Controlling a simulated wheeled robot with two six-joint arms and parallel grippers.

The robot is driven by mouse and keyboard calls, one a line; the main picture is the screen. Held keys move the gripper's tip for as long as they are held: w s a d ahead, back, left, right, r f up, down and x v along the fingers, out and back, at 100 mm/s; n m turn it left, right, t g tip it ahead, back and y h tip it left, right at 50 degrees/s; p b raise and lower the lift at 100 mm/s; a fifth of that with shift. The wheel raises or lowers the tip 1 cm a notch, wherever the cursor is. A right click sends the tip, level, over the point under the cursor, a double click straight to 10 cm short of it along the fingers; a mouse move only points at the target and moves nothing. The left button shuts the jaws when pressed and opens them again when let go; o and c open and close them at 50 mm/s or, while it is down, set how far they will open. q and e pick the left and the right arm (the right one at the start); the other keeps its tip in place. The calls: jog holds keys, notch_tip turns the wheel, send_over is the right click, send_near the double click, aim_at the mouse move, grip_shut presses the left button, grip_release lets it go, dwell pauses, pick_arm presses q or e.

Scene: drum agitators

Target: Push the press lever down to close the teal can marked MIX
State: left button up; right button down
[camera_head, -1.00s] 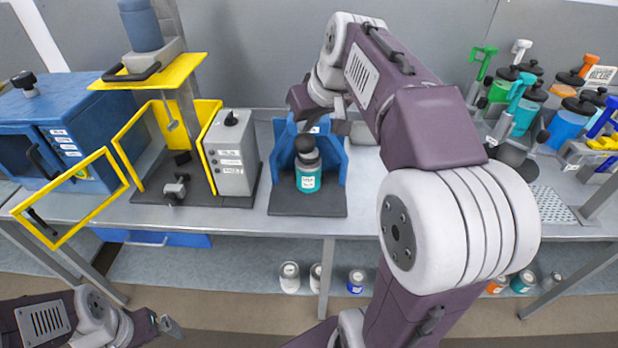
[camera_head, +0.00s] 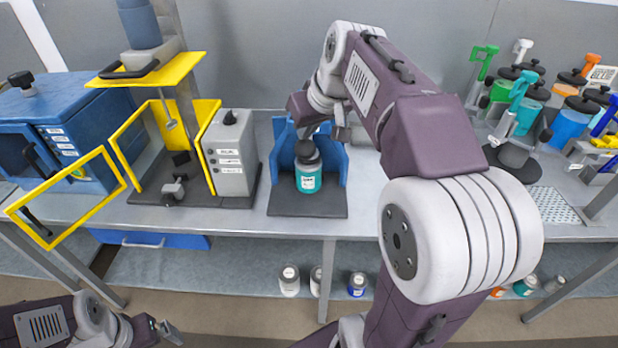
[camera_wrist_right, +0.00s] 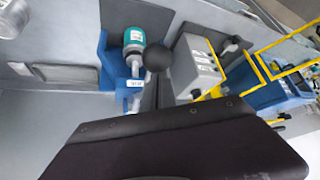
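A teal can (camera_head: 308,180) with a dark lid and a white label, too small to read surely, stands upright in the blue press (camera_head: 334,160) on the table. The press lever's black ball knob (camera_head: 305,150) is just above the can's lid; contact between them cannot be told. The wrist view also shows the can (camera_wrist_right: 134,38), the knob (camera_wrist_right: 157,58) and the press (camera_wrist_right: 112,62). My right gripper (camera_head: 338,130) is at the top of the press, behind the knob, its fingers largely hidden. My left gripper (camera_head: 168,330) is low at the bottom left, away from the press.
Left of the press stand a grey control box (camera_head: 231,155), a yellow-framed guard (camera_head: 66,195) swung open and a blue cabinet (camera_head: 60,130). Cans and coloured tools crowd the right side. Several cans (camera_head: 289,280) sit on the lower shelf.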

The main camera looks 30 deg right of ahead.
aim_at(308, 143)
jog(key=shift+f, duration=0.15)
jog(key=shift+f+b, duration=0.95)
jog(key=shift+f, duration=0.1)
jog(key=shift+w+f+b, duration=0.1)
jog(key=shift+f+b, duration=0.7)
jog(key=shift+f, duration=0.1)
